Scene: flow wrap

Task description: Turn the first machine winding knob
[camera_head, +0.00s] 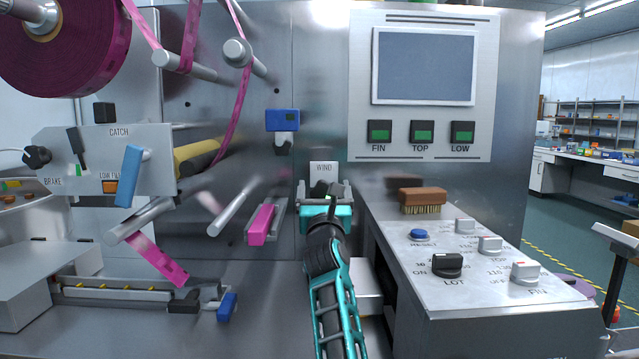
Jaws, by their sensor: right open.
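The winding knob (320,187) is a small dark knob under the white WIND label (324,169) on the metal machine front. My right gripper (327,198) reaches up from the bottom middle, with its teal and black arm behind it. The gripper is open and its tips are in front of the knob. It covers the lower part of the knob, and I cannot tell whether it touches it. My left gripper is not in view.
A sloped control panel (470,285) with knobs and a brush (423,198) stands close on the right. Left of the gripper are a pink block (261,225), a blue-handled lever (129,175) and rollers with pink film (238,100). A screen (424,66) is above right.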

